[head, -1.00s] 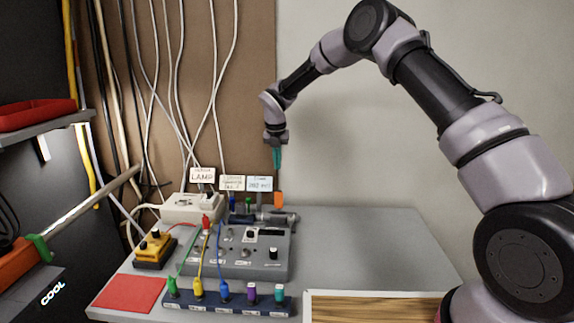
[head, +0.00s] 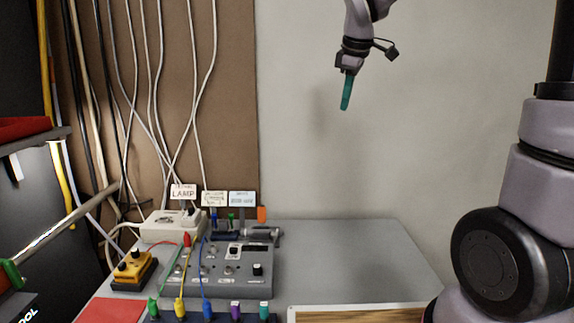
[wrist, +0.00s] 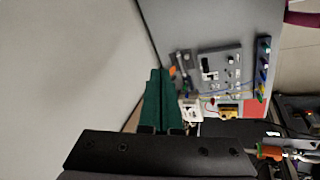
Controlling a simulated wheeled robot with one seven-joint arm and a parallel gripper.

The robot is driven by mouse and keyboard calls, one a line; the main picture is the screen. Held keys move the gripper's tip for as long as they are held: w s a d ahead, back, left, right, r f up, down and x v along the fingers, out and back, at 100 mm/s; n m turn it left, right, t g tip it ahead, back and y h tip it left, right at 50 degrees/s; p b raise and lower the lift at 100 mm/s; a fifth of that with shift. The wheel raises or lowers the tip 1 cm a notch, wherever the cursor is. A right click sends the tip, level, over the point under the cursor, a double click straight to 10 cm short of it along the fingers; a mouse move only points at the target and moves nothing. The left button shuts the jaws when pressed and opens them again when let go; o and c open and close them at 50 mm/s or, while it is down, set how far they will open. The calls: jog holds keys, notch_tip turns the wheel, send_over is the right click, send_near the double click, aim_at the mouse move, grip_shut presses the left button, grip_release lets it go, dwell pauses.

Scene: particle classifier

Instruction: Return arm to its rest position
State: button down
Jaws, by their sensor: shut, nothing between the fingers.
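My gripper (head: 346,93) has teal fingers and is shut and empty. In the head view it hangs high in front of the pale wall, above the grey table (head: 350,255) and well clear of it. My arm rises at the right side of that view, and its upper part runs out of the picture at the top. In the wrist view the shut teal fingers (wrist: 157,80) point toward the wall and table, with nothing between them.
A grey control box (head: 230,272) with knobs and cables stands on the table's left part. Behind it are a white power strip (head: 172,226) and labelled cards. A yellow box (head: 134,270) and a red mat (head: 108,311) lie at left. The table's right part is clear.

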jog(key=s+d+m+t, duration=0.1)
jog(key=s+d+m, duration=0.2)
jog(key=s+m, duration=0.2)
jog(key=s+d+r+m+t+y, duration=0.1)
jog(key=s+d+m, duration=0.2)
jog(key=s+m, duration=0.3)
jog(key=s+d+m, duration=0.3)
jog(key=s+m, duration=0.3)
jog(key=s, duration=0.3)
jog(key=shift+s+d+r+t, duration=0.15)
jog(key=shift+s+d+t, duration=0.2)
jog(key=shift+s+t, duration=0.05)
